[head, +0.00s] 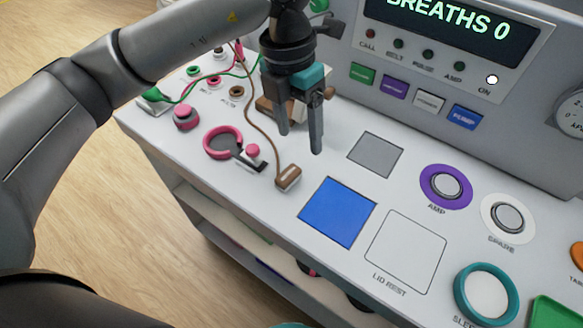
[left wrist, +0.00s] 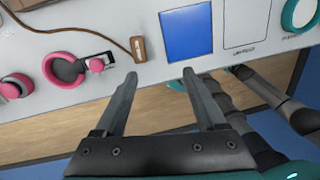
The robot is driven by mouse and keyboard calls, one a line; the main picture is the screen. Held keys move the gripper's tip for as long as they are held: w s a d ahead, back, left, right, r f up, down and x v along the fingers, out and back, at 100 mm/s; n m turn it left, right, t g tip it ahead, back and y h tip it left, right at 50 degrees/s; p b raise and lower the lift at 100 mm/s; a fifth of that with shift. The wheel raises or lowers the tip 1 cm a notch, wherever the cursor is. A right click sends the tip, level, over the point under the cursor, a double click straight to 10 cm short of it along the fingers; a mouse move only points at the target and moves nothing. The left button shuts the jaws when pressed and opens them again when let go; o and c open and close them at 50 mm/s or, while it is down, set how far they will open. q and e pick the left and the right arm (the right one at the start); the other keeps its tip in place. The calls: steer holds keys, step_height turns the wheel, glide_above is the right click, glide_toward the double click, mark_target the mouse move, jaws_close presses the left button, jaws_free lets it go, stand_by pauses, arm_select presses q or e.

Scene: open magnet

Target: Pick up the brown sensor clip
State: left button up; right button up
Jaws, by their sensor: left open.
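The brown sensor clip (head: 288,177) lies on the white console top, just left of the blue square, with a brown cable running from it up and to the left. My left gripper (head: 299,142) is open and empty above the console, up and slightly right of the clip in the head view. In the left wrist view the clip (left wrist: 138,48) lies beyond the open fingertips (left wrist: 160,73), a little left of the middle between them. The gripper is apart from the clip. My right gripper cannot be made out.
A blue square (head: 337,212) and a lid rest outline (head: 405,251) lie right of the clip. A pink ring (head: 223,142) with a dark lever is to its left. A grey square (head: 375,154) and purple-ringed AMP button (head: 446,186) are farther right. The console's front edge is close.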

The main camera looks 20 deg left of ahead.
arm_select(q)
steer(key=a+y, duration=0.1)
steer(key=a, duration=0.1)
steer(key=b, duration=0.1)
glide_above(288, 173)
steer(key=f, duration=0.8)
steer(key=shift+s+a+f, duration=0.15)
steer(key=shift+s+f, duration=0.15)
steer(key=shift+s, duration=0.1)
steer(key=shift+w+d+f+b, duration=0.1)
steer(key=shift+f+b, duration=0.1)
steer(key=shift+f, duration=0.8)
steer(key=shift+w+d+f+b, duration=0.1)
steer(key=shift+w+f+b, duration=0.05)
steer(key=shift+f, duration=0.9)
steer(key=shift+w+f+b, duration=0.1)
steer(key=shift+f+b, duration=0.1)
steer(key=shift+f, duration=0.8)
jaws_close()
